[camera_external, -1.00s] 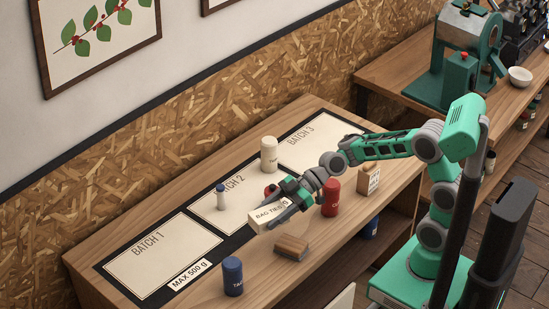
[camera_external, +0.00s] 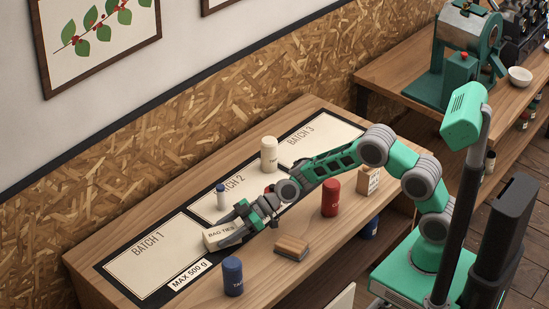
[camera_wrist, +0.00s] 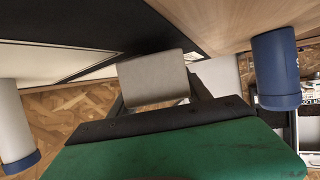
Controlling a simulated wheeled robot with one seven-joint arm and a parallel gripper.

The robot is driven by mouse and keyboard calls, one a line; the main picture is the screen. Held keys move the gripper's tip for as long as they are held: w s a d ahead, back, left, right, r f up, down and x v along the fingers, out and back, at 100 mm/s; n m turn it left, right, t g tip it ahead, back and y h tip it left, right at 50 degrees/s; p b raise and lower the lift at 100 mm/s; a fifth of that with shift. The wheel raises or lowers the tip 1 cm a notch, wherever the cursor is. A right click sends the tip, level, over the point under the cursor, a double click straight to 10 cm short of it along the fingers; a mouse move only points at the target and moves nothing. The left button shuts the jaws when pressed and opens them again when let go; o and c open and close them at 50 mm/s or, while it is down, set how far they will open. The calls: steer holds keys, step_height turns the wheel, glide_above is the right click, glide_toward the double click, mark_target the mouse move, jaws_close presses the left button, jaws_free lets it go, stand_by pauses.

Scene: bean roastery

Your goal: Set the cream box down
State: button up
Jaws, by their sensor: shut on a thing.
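The cream box (camera_external: 217,236), labelled "BAG TIES", is held between the fingers of my gripper (camera_external: 232,232). In the external view it is near the dark border between the BATCH 1 panel (camera_external: 150,258) and the BATCH 2 panel (camera_external: 208,208). I cannot tell whether its underside touches the surface. In the wrist view the box (camera_wrist: 152,78) shows as a plain pale face between the two fingers (camera_wrist: 160,103).
A blue canister (camera_external: 233,277) and a brown block (camera_external: 291,247) stand on bare wood at the front. A small white bottle with a blue cap (camera_external: 221,200) and a cream canister (camera_external: 269,156) stand behind. A red canister (camera_external: 331,198) is right. BATCH 1 is clear.

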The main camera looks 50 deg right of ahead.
steer(key=shift+f, duration=0.5)
steer(key=shift+f, duration=0.2)
steer(key=o, duration=1.4)
steer(key=shift+r, duration=0.1)
steer(key=shift+r, duration=0.3)
steer(key=v, duration=0.6)
steer(key=p+v, duration=0.1)
steer(key=v, duration=0.5)
steer(key=shift+s+f, duration=0.1)
steer(key=shift+f, duration=0.15)
